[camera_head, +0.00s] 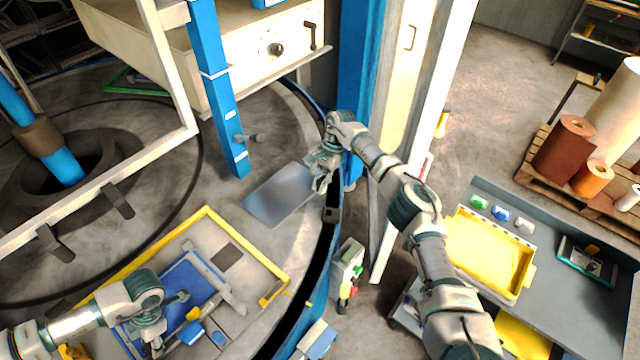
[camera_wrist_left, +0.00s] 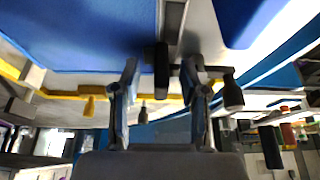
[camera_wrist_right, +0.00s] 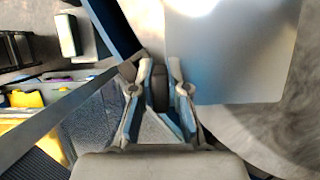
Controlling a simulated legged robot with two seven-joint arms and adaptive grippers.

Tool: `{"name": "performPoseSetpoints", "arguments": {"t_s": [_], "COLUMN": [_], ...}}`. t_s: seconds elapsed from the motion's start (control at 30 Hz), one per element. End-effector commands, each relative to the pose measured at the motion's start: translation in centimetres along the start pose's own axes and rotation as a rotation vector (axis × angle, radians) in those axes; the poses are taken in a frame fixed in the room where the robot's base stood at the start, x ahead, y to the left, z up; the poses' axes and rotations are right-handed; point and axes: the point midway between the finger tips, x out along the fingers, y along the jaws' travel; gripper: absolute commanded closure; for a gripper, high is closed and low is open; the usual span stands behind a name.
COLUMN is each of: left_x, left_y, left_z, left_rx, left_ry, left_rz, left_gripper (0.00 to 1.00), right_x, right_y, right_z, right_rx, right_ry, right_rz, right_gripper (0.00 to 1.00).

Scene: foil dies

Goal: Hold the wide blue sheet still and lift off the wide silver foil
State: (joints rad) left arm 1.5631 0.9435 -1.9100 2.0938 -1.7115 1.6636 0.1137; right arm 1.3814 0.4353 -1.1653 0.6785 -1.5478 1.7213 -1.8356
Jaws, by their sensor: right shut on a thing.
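The wide blue sheet (camera_head: 185,284) lies in a yellow-edged tray at the lower left; it also fills the upper left of the left wrist view (camera_wrist_left: 75,35). My left gripper (camera_head: 155,342) is low over its near edge. Its fingers are apart, with a dark post (camera_wrist_left: 162,70) between them and gaps on both sides. The wide silver foil (camera_head: 280,195) is apart from the blue sheet, near the round floor's rim. My right gripper (camera_head: 318,182) is shut at its edge. In the right wrist view the foil (camera_wrist_right: 235,55) extends from the fingertips; the exact grip is partly hidden.
A blue post (camera_head: 222,110) and a white cabinet (camera_head: 265,45) stand behind. A white frame post stands right of my right gripper. A dark bench (camera_head: 575,290) with a yellow tray (camera_head: 488,250) is at the right. Bare floor surrounds the foil on the left.

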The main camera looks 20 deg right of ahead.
Motion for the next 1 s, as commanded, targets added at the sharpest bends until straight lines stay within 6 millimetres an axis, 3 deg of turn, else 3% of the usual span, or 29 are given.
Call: {"name": "performPoseSetpoints", "arguments": {"t_s": [0.27, 0.7, 1.0], "left_x": [-0.7, -9.4, -11.9], "left_y": [0.0, 0.2, 0.2], "left_z": [0.0, 0.1, 0.1], "left_rx": [-0.001, 0.0, 0.001], "left_ry": [-0.001, -0.002, 0.001], "left_rz": [0.003, 0.002, -0.002], "left_gripper": [0.57, 0.57, 0.57], "right_x": [-0.1, -0.1, -0.1], "right_y": [0.0, 0.0, 0.0], "right_z": [0.1, 0.1, 0.1], "right_rx": [0.0, -0.001, 0.0], "right_ry": [0.0, 0.0, 0.0], "right_rz": [-0.002, -0.001, -0.001], "right_gripper": [1.0, 1.0, 1.0]}}
